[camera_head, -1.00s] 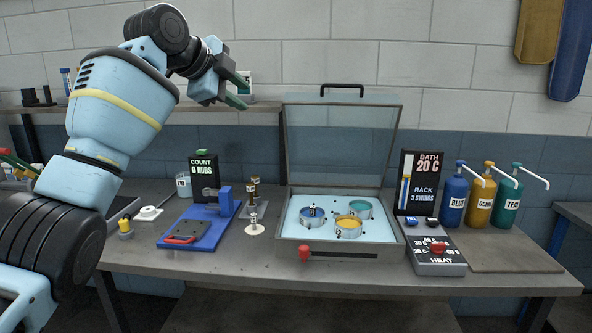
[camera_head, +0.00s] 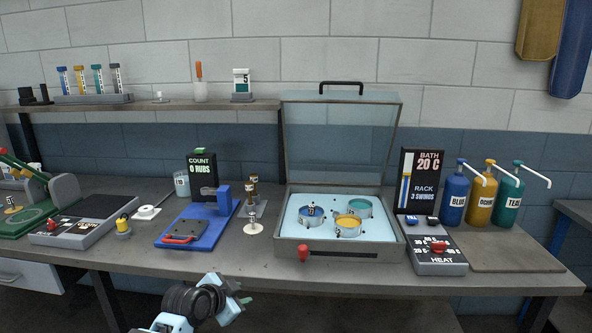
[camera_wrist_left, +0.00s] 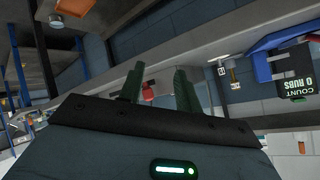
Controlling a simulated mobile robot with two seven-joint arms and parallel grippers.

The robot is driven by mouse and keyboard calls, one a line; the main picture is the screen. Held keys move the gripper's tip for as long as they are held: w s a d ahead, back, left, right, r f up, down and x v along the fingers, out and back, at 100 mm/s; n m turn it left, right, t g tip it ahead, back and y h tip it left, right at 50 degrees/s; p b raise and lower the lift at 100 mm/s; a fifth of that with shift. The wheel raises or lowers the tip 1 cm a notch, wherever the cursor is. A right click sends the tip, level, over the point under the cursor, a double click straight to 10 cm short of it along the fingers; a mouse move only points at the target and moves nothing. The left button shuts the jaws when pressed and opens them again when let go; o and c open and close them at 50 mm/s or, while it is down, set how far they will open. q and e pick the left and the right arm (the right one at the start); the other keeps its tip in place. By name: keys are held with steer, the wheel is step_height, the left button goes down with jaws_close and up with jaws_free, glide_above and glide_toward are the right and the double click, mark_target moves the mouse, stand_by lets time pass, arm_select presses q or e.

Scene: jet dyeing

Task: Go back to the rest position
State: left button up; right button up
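My left gripper (camera_head: 243,291) is low at the bottom of the head view, in front of the bench's front edge and below the bench top. In the left wrist view its two green fingers (camera_wrist_left: 158,80) stand apart with nothing held between them; a red thing shows in the background behind the gap. My left wrist and forearm show at the bottom edge of the head view. My right gripper is in neither view.
The bench (camera_head: 270,264) runs close above my gripper. On it are the blue rub tester (camera_head: 205,232), the open dye bath (camera_head: 340,253) with its red knob (camera_head: 303,252), the heat control box (camera_head: 437,258) and pump bottles (camera_head: 480,204). The space before the bench looks clear.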

arm_select(q)
steer(key=s+a+f+n+y, duration=0.1)
steer(key=s+a+f+n, duration=0.1)
steer(key=s+f, duration=0.75)
steer(key=s+a+f+n, duration=0.1)
steer(key=s+f+n, duration=0.2)
steer(key=s+f, duration=0.65)
steer(key=s+a+f+n, duration=0.1)
steer(key=s+n, duration=0.1)
steer(key=s, duration=1)
steer(key=s+a+f+n+y, duration=0.1)
steer(key=s+a+f+n, duration=0.1)
steer(key=s, duration=1.1)
steer(key=shift+s+a+f+g+y, duration=0.2)
steer(key=shift+g+y, duration=0.1)
steer(key=shift+g, duration=0.1)
